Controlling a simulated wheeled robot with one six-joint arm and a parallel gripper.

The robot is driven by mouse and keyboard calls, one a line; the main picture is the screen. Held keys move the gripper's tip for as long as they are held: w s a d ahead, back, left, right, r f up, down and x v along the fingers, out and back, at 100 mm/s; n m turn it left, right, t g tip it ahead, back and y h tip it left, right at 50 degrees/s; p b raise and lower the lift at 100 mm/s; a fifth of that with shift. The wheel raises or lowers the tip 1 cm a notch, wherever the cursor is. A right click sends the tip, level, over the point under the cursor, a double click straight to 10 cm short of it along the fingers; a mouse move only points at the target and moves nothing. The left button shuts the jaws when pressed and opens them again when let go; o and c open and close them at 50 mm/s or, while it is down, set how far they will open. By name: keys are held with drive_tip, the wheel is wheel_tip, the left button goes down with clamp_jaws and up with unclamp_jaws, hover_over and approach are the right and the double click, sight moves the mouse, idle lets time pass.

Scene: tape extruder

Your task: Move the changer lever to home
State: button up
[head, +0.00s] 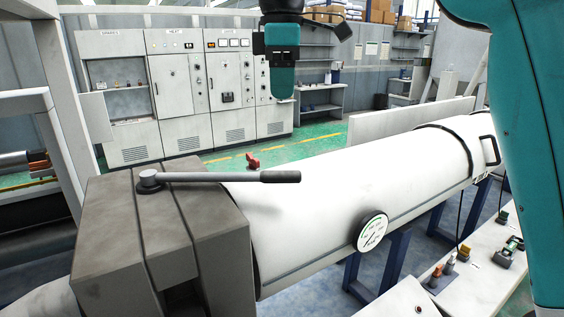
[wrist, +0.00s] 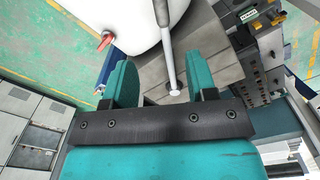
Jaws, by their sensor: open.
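The changer lever (head: 225,177) is a grey rod with a thicker dark grip. In the head view its round hub sits on the dark grey block (head: 200,225) and the rod points right, over the white barrel. My gripper (head: 281,92) hangs above the grip end, clearly apart from it. In the wrist view my gripper (wrist: 163,72) is open, with its two teal fingers spread. The lever (wrist: 168,62) shows in the gap between them, running from the top edge down toward the middle. Nothing is held. In the head view the fingers overlap, so their gap is hidden.
The white barrel (head: 340,185) runs to the back right, with a round gauge (head: 371,232) on its near side. A red part (head: 252,161) stands behind it. Grey cabinets (head: 185,90) stand farther back. A white bench (head: 480,275) with small switches is at lower right.

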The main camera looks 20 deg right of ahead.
sight(282, 171)
wheel_tip(282, 171, down, 16)
drive_tip(key=p, duration=0.3)
drive_tip(key=shift+f, duration=0.25)
clamp_jaws()
